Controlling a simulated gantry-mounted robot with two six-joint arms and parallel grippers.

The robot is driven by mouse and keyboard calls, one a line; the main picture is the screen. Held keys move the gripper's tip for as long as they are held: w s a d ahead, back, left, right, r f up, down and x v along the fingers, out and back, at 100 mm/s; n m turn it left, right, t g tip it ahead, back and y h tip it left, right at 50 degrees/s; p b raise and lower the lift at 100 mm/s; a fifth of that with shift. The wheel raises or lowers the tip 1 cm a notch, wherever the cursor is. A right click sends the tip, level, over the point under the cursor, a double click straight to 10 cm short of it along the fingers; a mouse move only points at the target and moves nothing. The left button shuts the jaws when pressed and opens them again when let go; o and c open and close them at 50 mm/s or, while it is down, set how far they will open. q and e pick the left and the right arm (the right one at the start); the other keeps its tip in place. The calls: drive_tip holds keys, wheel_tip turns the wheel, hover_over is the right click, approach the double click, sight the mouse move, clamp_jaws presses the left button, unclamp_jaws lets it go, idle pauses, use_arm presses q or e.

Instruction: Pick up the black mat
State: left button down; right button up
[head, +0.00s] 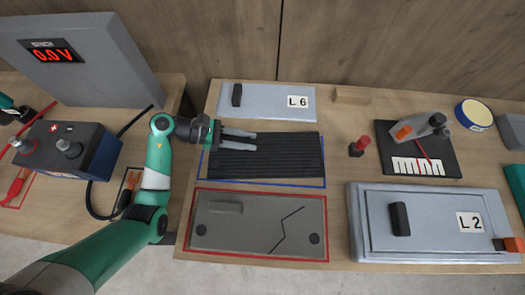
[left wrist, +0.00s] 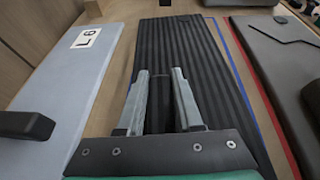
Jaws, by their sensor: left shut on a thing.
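The black mat (head: 285,160), ribbed and flat, lies on the wooden table inside a blue outline. It also shows in the left wrist view (left wrist: 200,55), running lengthwise away from the gripper. My left gripper (head: 254,140) is over the mat's left part, its fingers pointing right along the ribs. In the left wrist view the fingers (left wrist: 162,75) are closed around a dark raised strip of the mat. The mat looks level; I cannot tell any gap beneath it. My right gripper is not in view.
A grey L 6 panel (head: 268,101) lies behind the mat. A cracked grey panel (head: 258,224) in a red outline lies in front. A large L 2 lid (head: 430,222) is at front right. A red-capped post (head: 360,146) stands right of the mat. A battery (head: 65,150) is left.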

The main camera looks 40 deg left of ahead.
use_arm(q)
drive_tip(key=shift+r, duration=0.1)
drive_tip(key=shift+r, duration=0.4)
wheel_tip(320, 180, up, 3)
drive_tip(key=shift+f+p, duration=0.1)
drive_tip(key=shift+p, duration=0.65)
drive_tip(key=s+d+r+p, duration=0.1)
drive_tip(key=s+r+p, duration=0.1)
drive_tip(key=s+r, duration=0.2)
drive_tip(key=s+d+r+p, duration=0.2)
drive_tip(key=s+r, duration=0.3)
drive_tip(key=s, duration=0.4)
drive_tip(key=shift+s+p, duration=0.35)
drive_tip(key=shift+p, duration=0.15)
